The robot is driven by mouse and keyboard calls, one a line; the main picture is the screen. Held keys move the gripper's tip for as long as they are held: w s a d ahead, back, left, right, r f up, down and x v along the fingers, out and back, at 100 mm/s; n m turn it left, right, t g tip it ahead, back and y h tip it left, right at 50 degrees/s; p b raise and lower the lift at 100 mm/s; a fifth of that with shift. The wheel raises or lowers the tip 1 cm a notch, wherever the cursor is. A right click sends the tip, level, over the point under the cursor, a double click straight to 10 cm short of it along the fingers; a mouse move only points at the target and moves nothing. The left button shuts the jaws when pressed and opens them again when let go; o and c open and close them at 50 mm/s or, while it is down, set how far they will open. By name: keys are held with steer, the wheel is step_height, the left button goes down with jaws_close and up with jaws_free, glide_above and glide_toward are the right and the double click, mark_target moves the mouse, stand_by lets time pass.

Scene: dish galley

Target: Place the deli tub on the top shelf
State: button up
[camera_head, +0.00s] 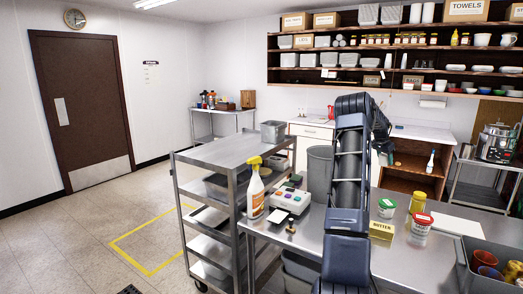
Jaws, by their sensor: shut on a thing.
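A white tub with a green lid (387,207) stands on the steel table, just right of my arm. A second white tub, with a red lid and a label (421,228), stands nearer on the same table. I cannot tell which is the deli tub. The wall shelves (405,48) at the back have several levels; the top one holds boxes, stacked white containers and cups. The steel cart (217,151) on the left also has a top shelf.
A grey bin (490,268) sits at the right. The floor at left is open.

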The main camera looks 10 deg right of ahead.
step_height(320, 180, up, 25)
steer(key=w+a+n+t+y, duration=0.15)
steer(key=w+a+n, duration=0.35)
steer(key=w+a, duration=1.1)
steer(key=n+t+y, duration=0.2)
steer(key=n+y, duration=0.2)
steer(key=n, duration=0.9)
glide_above(241, 156)
steer(key=s, duration=0.2)
step_height(241, 156, down, 25)
steer(key=shift+r, duration=0.1)
